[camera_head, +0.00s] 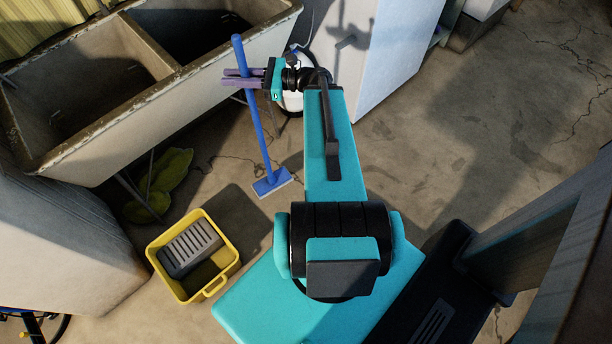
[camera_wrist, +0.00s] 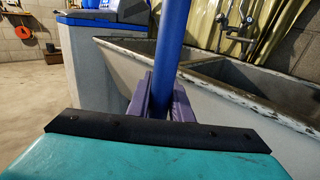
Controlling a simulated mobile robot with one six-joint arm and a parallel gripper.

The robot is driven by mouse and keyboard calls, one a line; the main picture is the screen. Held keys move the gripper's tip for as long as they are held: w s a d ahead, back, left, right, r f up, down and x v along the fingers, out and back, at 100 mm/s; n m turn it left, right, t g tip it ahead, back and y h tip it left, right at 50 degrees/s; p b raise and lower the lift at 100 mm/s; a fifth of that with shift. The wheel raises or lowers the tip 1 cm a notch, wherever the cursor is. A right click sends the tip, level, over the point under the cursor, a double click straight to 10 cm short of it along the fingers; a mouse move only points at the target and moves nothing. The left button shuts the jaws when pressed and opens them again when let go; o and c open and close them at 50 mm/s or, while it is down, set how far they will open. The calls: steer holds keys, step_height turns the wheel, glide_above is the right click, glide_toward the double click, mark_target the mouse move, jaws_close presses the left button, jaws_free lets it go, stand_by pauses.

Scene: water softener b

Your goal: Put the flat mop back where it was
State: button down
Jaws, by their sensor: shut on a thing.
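The flat mop (camera_head: 257,129) has a blue pole and a blue head with a pale lower edge. In the head view it stands nearly upright, slightly tilted, its head (camera_head: 272,182) at the concrete floor in front of the sink; I cannot tell whether it touches. My gripper (camera_head: 238,78) has purple fingers and is shut around the upper pole. In the wrist view the blue pole (camera_wrist: 169,50) rises between the purple fingers (camera_wrist: 166,102). The mop head is out of the wrist view.
A worn double-basin sink (camera_head: 110,105) lies behind and left of the mop. A yellow bucket (camera_head: 233,262) with a grey wringer stands at lower left. A white cabinet (camera_head: 385,45) is behind my arm. Open floor (camera_head: 430,160) lies to the right.

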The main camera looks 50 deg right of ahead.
steer(key=s+d+f+m+t+h+b, duration=0.2)
steer(key=s+d+f+b, duration=0.6)
steer(key=s+d+f, duration=0.4)
steer(key=shift+s+f+m+h, duration=0.15)
steer(key=shift+f+m+h, duration=0.2)
steer(key=shift+h, duration=0.35)
steer(key=shift+d+f+b, duration=0.1)
steer(key=shift+b, duration=0.25)
steer(key=w+d+b, duration=0.1)
steer(key=b, duration=0.1)
steer(key=w+d+b, duration=0.1)
steer(key=b, duration=0.2)
steer(key=shift+w+d+f, duration=0.1)
steer(key=shift+f, duration=0.15)
steer(key=d+b, duration=0.1)
steer(key=b, duration=0.4)
steer(key=shift+w+f, duration=0.1)
steer(key=shift+w, duration=0.3)
steer(key=b, duration=0.6)
steer(key=shift+w+d, duration=0.3)
steer(key=shift+w, duration=0.05)
